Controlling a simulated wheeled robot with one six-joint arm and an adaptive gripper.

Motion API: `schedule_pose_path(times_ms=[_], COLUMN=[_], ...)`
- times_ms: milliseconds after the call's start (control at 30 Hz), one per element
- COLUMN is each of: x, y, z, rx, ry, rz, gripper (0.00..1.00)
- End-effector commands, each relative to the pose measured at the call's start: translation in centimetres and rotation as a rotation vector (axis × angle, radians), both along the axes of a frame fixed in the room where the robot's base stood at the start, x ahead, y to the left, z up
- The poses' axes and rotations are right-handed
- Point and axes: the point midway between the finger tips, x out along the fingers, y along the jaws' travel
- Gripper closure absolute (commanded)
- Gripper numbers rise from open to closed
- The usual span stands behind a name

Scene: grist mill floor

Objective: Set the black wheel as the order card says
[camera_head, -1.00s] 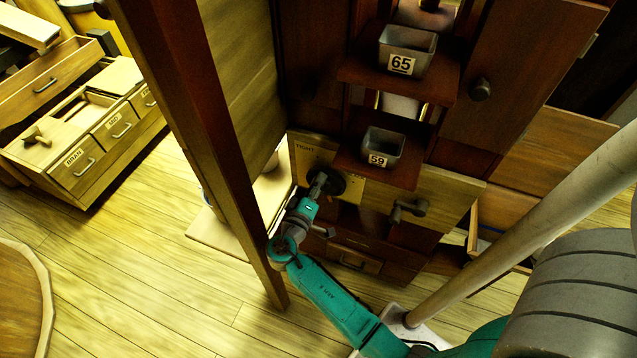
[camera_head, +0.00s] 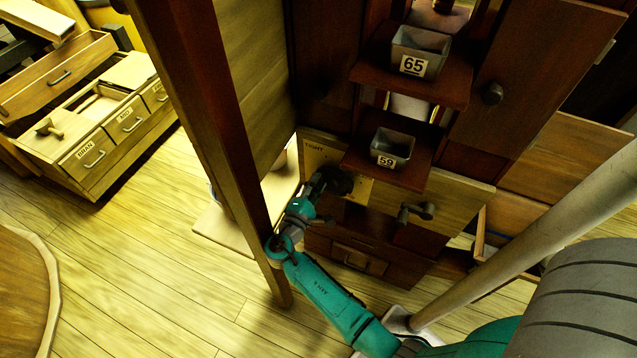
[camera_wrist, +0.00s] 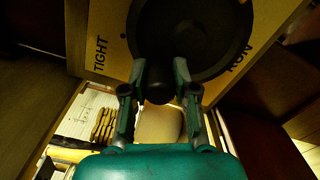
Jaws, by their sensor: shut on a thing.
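The black wheel (camera_wrist: 190,30) is a round dark disc on a yellow plate (camera_wrist: 118,48) in the wrist view, with TIGHT on its left and RUN on its right. It also shows in the head view (camera_head: 340,182), partly covered by my gripper. My gripper (camera_wrist: 160,82) is shut on the wheel's dark knob (camera_wrist: 158,88), which sits at the rim between TIGHT and RUN. The head view shows my gripper (camera_head: 322,186) against the wheel's lower left. I cannot make out an order card.
Metal bins marked 65 (camera_head: 414,64) and 59 (camera_head: 386,160) stand on shelves above and right of the wheel. A dark handle (camera_head: 418,211) sticks out to its right. A wooden post (camera_head: 215,120) stands close left of my arm.

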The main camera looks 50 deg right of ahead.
Motion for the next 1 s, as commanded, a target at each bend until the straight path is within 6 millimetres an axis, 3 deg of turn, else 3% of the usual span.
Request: schedule_pose_path(times_ms=[433, 1000], x=[0.3, 0.3], y=[0.1, 0.1], z=[-1.2, -1.6], rx=[-0.101, -0.128], ry=[0.281, 0.355], rz=[0.001, 0.002], gripper=[1.0, 1.0])
